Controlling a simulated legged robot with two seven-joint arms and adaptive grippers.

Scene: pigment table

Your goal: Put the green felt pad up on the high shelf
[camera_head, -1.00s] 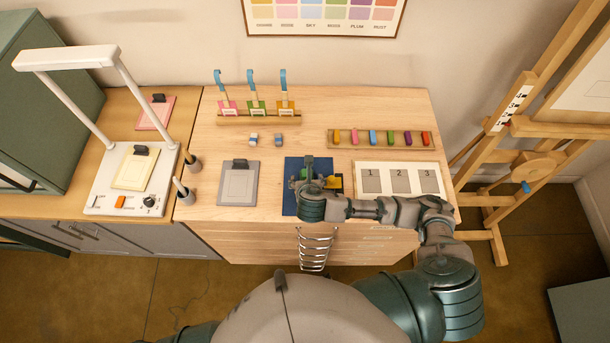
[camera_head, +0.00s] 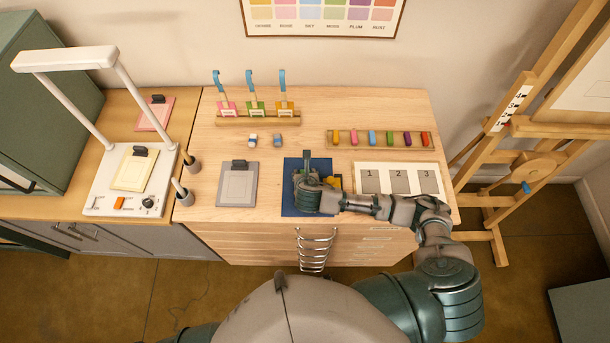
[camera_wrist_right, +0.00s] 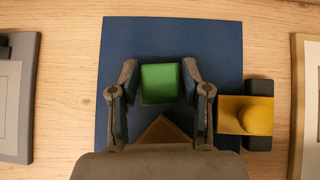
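The green felt pad (camera_wrist_right: 160,84) shows in the right wrist view as a bright green square on the dark blue mat (camera_wrist_right: 120,40). My right gripper (camera_wrist_right: 160,76) is open, with one finger on each side of the pad and narrow gaps between. In the head view my right gripper (camera_head: 306,172) is over the blue mat (camera_head: 290,205) and hides the pad. A brown pointed piece (camera_wrist_right: 162,130) lies on the mat, partly hidden by the gripper. My left gripper is out of view. I cannot make out which surface is the high shelf.
A yellow block with a round knob (camera_wrist_right: 254,118) stands close right of the gripper. A grey board (camera_head: 238,185) lies left of the mat, a numbered board (camera_head: 400,166) right. Behind are a row of coloured pieces (camera_head: 380,138) and a brush rack (camera_head: 258,121). A white lamp frame (camera_head: 65,59) stands left.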

